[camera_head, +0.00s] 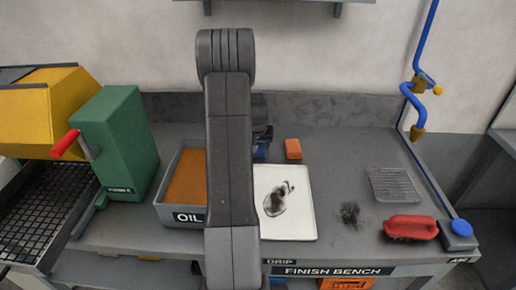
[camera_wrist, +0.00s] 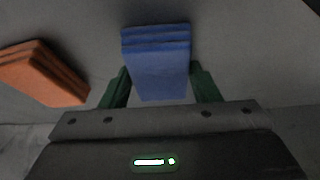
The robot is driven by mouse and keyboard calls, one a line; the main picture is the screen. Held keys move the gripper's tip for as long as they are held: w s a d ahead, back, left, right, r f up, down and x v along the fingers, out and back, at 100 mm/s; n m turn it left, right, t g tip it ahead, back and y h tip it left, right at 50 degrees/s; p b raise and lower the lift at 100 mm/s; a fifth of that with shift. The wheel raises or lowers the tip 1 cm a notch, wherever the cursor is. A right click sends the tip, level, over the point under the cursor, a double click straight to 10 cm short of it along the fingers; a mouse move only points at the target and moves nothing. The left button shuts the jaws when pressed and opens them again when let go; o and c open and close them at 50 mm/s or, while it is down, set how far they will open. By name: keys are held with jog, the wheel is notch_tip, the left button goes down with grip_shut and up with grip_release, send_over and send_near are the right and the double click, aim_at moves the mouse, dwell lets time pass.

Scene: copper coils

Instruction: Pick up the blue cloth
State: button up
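The blue cloth (camera_wrist: 157,62) is a folded stack of layers. In the wrist view it sits between the two green fingers of my gripper (camera_wrist: 160,78), one finger along each side. The fingers are close to its sides, but I cannot tell whether they press on it. In the head view only a small part of the blue cloth (camera_head: 261,151) shows at the back of the bench, right of my arm. My arm hides most of my gripper and the rest of the cloth there.
An orange folded cloth (camera_head: 293,149) lies right of the blue one. An oil tray (camera_head: 170,211) and a white drip tray (camera_head: 306,222) stand in front. A wire rack (camera_head: 394,185), dark shavings (camera_head: 350,213) and a red brush (camera_head: 410,226) are on the right.

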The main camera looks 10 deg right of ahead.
jog(key=c, duration=0.4)
jog(key=shift+r, duration=0.1)
jog(key=shift+r+p, duration=0.25)
jog(key=shift+p, duration=0.3)
notch_tip(320, 180, up, 10)
jog(key=shift+f+b, duration=0.1)
jog(key=shift+b, duration=0.7)
